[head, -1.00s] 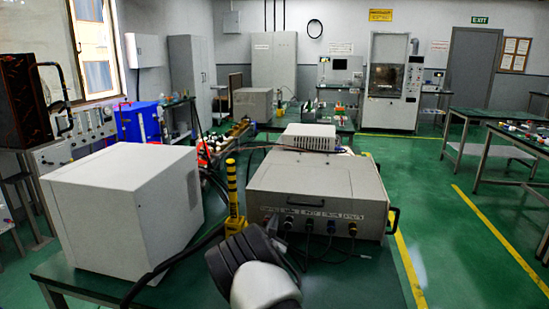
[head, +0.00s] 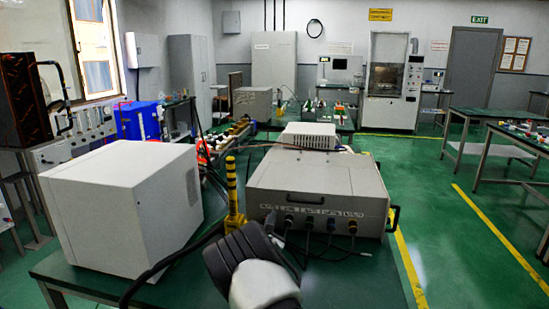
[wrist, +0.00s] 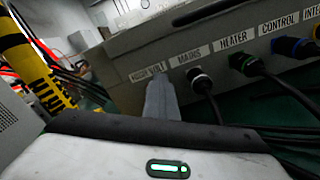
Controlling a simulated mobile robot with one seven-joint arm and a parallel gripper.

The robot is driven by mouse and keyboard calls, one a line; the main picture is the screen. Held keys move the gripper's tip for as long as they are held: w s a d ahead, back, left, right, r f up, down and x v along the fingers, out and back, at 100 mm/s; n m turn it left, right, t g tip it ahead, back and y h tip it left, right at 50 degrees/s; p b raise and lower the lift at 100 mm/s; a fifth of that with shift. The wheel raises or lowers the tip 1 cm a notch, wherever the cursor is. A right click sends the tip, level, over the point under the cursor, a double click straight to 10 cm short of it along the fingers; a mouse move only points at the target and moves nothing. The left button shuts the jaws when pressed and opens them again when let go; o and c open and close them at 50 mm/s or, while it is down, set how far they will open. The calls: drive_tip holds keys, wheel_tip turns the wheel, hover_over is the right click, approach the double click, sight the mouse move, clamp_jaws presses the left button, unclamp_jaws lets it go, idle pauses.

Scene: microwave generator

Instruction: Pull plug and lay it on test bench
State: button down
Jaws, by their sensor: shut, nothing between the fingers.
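A grey metal unit (head: 330,180) stands on the green bench (head: 365,285). In the wrist view its front panel (wrist: 130,95) has a row of sockets labelled, left to right, high volt, mains, heater, control and a cut-off label. Black-cabled plugs sit in the mains (wrist: 201,82), heater (wrist: 246,64) and control (wrist: 290,46) sockets, the last with a blue collar. My gripper (wrist: 160,80) is shut and empty, its grey fingers directly in front of the high volt socket. They hide that socket and any plug in it. I cannot tell whether they touch.
A yellow post with black bands (head: 231,190) stands close left of my gripper; it also shows in the wrist view (wrist: 28,65). A large white box (head: 125,210) fills the bench's left side. A thick black cable (head: 165,265) and thinner cables lie around. The bench's front right is partly clear.

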drive_tip(key=shift+a+b, duration=0.5)
drive_tip(key=shift+a, duration=0.15)
drive_tip(key=shift+a+r+b, duration=0.1)
drive_tip(key=shift+a+b, duration=0.2)
drive_tip(key=shift+b, duration=0.1)
drive_tip(key=shift+r, duration=0.45)
drive_tip(key=shift+s+a+r+p, duration=0.15)
drive_tip(key=shift+s+p, duration=0.2)
drive_tip(key=shift+s, duration=0.6)
drive_tip(key=shift+s+a+f+p, duration=0.15)
drive_tip(key=shift+s+p, duration=0.15)
drive_tip(key=shift+s, duration=0.65)
drive_tip(key=shift+s+a+r+p, duration=0.15)
drive_tip(key=shift+s+p, duration=0.2)
drive_tip(key=shift+s, duration=0.6)
